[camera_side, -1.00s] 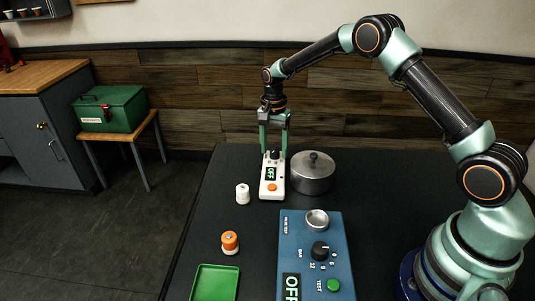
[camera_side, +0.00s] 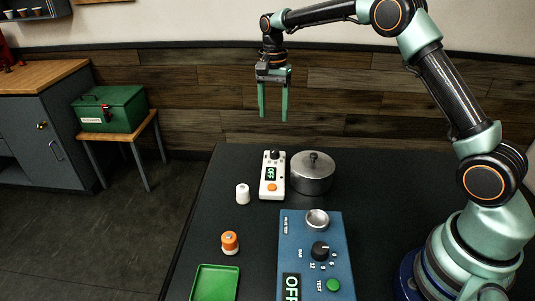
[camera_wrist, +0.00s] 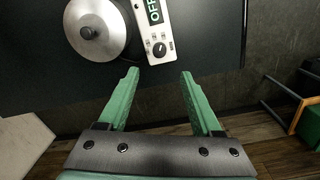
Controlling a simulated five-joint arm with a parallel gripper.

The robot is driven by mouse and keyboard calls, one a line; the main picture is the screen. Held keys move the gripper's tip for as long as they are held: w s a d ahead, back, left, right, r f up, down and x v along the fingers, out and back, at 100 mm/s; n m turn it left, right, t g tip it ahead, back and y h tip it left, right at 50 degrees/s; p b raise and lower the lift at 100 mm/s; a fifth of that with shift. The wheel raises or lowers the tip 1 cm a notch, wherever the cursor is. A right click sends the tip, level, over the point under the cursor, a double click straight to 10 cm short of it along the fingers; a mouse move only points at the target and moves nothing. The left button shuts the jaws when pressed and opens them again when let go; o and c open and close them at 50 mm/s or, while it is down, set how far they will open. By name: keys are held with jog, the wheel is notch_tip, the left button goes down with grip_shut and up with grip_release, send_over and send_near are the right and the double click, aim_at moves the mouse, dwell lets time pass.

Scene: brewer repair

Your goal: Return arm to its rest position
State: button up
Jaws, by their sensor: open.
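My gripper (camera_side: 273,116) is open and empty, hanging with its green fingers pointing down, well above the far edge of the black table. It also shows open in the wrist view (camera_wrist: 158,76), with nothing between the fingers. Below it in the side view stands a white control box (camera_side: 267,188) with a black knob, an orange button and a display reading OFF. The box also shows beyond the fingers in the wrist view (camera_wrist: 147,31).
A lidded metal pot (camera_side: 312,176) stands right of the white box. A white cylinder (camera_side: 242,195), an orange-topped cylinder (camera_side: 230,243), a green tray (camera_side: 214,284) and a blue tester reading OFF (camera_side: 312,240) are nearer. The table's right middle (camera_side: 390,185) is clear.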

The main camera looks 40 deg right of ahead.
jog(key=s+a+r+n+t, duration=0.25)
jog(key=s+r+n, duration=0.45)
jog(key=s+r, duration=0.4)
jog(key=s+a+f+n+t, duration=0.1)
jog(key=s+n+t, duration=0.2)
jog(key=s, duration=1)
jog(key=n, duration=0.3)
jog(key=shift+a+f, duration=0.15)
jog(key=shift+f, duration=0.15)
